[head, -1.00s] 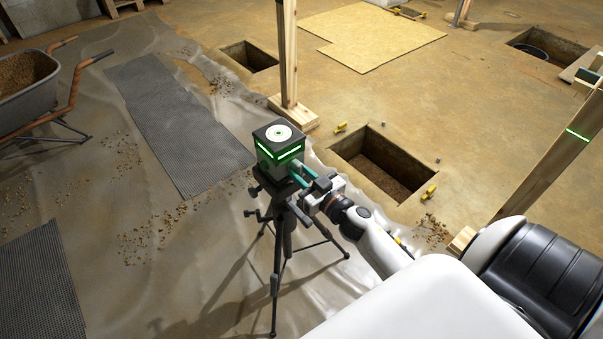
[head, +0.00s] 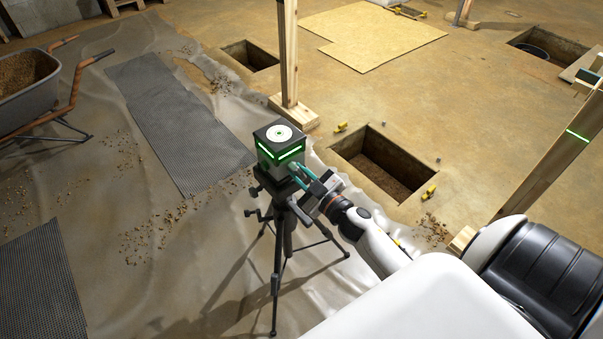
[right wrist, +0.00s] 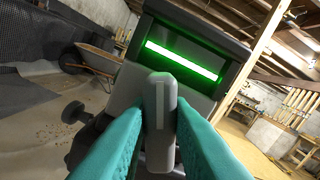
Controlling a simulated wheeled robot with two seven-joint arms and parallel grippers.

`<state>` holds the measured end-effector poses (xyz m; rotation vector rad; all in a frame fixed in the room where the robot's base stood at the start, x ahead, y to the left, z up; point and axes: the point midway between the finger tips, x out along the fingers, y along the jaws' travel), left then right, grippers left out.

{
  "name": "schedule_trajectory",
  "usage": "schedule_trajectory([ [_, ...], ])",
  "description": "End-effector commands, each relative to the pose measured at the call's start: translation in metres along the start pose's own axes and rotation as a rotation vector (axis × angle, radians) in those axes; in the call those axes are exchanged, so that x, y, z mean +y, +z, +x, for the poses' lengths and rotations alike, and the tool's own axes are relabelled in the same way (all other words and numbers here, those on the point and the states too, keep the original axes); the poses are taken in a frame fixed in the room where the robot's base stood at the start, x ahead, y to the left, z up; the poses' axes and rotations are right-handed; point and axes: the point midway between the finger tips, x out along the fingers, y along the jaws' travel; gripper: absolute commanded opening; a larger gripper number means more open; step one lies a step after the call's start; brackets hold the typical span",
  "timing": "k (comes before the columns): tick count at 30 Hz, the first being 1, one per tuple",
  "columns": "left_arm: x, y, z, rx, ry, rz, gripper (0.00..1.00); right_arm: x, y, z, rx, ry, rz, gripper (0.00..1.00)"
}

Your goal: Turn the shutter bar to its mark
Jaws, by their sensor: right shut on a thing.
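The box-shaped device (head: 281,150) with glowing green strips and a white disc on top stands on a black tripod (head: 277,262). The grey shutter bar (right wrist: 161,95) sits on the device's face below the green strip (right wrist: 182,60) in the right wrist view. The bar looks about upright in that view, while the device face is tilted. My right gripper (head: 297,174) has its teal fingers closed on the bar from both sides; they also show in the right wrist view (right wrist: 160,125). I cannot make out the bar's mark. My left gripper is not in view.
An open pit (head: 378,165) lies right of the tripod, with yellow pegs near its edge. A wooden post (head: 290,60) stands just behind the device. A wheelbarrow (head: 25,88) is at the left. Plastic sheeting with scattered gravel covers the floor around the tripod.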

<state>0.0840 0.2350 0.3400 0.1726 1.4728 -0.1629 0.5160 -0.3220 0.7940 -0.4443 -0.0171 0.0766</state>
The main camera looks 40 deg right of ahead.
Motion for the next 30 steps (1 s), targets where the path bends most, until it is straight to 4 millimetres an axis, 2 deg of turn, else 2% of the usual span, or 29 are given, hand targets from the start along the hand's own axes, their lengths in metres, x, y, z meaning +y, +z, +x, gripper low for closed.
schedule_trajectory([
  [30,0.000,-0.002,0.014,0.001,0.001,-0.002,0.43,0.007,-0.004,0.000,-0.001,0.001,-0.930,0.00],
])
